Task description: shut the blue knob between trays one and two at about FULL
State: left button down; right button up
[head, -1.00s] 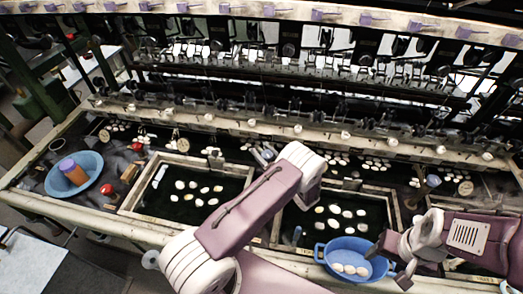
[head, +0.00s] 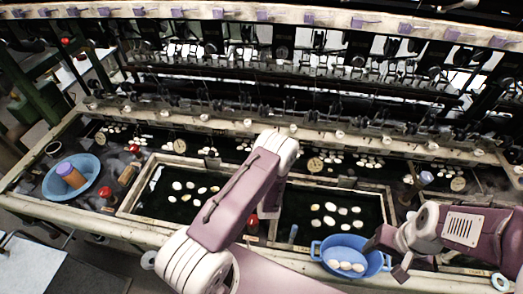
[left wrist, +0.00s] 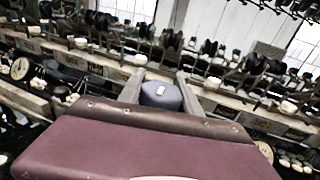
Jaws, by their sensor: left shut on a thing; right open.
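A dark blue knob (left wrist: 161,95) with a pale mark on top shows in the left wrist view. My left gripper (left wrist: 158,92) is shut on it, one finger on each side. In the head view, my left arm hides this gripper and the knob. The framed tray with cocoons at left (head: 124,207) and the one at right (head: 389,212) show on either side of my left arm. My right gripper (head: 384,258) is open at the right rim of a blue two-handled basin (head: 318,252) holding several cocoons. The knob's setting cannot be read.
A blue bowl (head: 51,188) with an orange-brown jar (head: 70,175) stands at the far left. A red knob (head: 253,221) and a small blue upright piece (head: 293,234) are near the front, between the trays. Reeling machinery runs along the back.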

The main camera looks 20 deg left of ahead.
dwell(0.4)
pick_arm(q)
jog(key=c, duration=0.8)
grip_release()
jog(key=shift+c, duration=0.2)
jog(key=b+v, duration=0.2)
jog(key=v, duration=0.7)
jog(key=shift+b, duration=0.3)
jog(key=shift+r, duration=0.1)
